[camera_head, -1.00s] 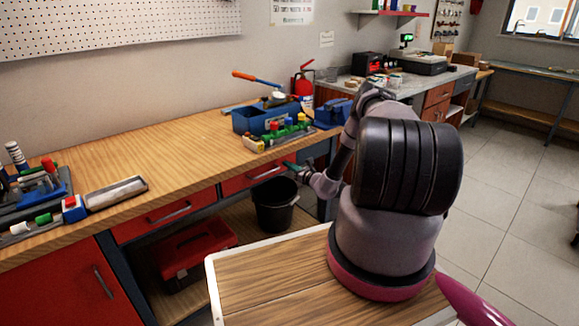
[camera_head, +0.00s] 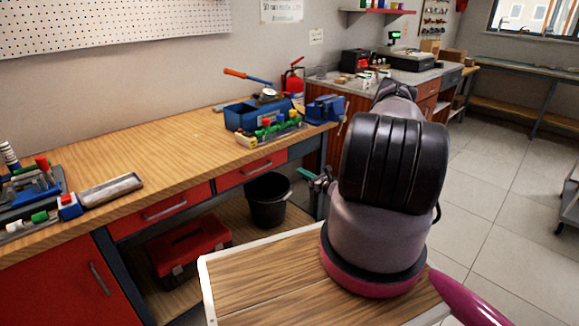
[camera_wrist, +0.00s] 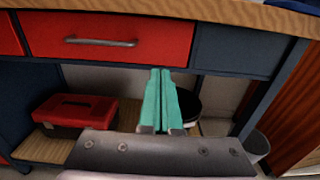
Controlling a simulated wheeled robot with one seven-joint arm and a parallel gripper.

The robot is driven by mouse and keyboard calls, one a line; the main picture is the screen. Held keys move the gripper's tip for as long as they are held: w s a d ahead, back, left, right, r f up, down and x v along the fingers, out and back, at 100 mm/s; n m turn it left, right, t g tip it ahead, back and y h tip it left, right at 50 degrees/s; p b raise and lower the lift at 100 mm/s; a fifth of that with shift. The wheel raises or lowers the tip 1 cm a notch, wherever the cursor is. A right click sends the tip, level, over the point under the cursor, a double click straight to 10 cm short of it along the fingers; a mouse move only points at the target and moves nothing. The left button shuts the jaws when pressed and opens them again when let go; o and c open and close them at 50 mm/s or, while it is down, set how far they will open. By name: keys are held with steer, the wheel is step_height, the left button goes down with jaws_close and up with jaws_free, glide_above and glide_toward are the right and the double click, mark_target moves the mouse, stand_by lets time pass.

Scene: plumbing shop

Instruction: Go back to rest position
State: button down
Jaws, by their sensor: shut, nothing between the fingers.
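My gripper (camera_wrist: 160,80) shows in the wrist view as two long green fingers lying side by side. They are shut with nothing between them. They point toward the space under the workbench, in front of the black bucket (camera_wrist: 189,107). In the head view my gripper (camera_head: 305,175) is small and partly hidden behind my arm, just right of the bucket (camera_head: 268,200). My arm is folded up above my wooden-topped base, clear of the bench top.
The wooden workbench (camera_head: 165,150) holds a blue toolbox (camera_head: 245,115), a blue vise (camera_head: 325,108) and a metal tray (camera_head: 111,190). A red toolbox (camera_head: 188,247) sits on its lower shelf. The tiled floor (camera_head: 490,200) at right is open.

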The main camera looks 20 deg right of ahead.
steer(key=shift+s+r, duration=0.1)
steer(key=shift+s, duration=0.05)
steer(key=s+a+r+n+g+y, duration=0.2)
steer(key=a+r+n+g, duration=0.3)
steer(key=r, duration=0.6)
steer(key=s+a+r+n+g+y, duration=0.1)
steer(key=a+r+n+g+y, duration=0.15)
steer(key=a+r+n, duration=0.7)
steer(key=s+a+r+n+g+y, duration=0.25)
steer(key=r+g, duration=0.25)
steer(key=r, duration=0.8)
steer(key=s+a+r+n+t+h, duration=0.1)
steer(key=s+r+n+h, duration=0.4)
steer(key=s+r, duration=0.5)
steer(key=s+a+r+n+t+h, duration=0.1)
steer(key=s+r+n+h, duration=0.4)
steer(key=s+r, duration=0.6)
steer(key=s+h, duration=0.1)
steer(key=s, duration=0.7)
steer(key=shift+s+a+r+n+t, duration=0.2)
steer(key=shift+s+n+t, duration=0.15)
steer(key=shift+n, duration=0.05)
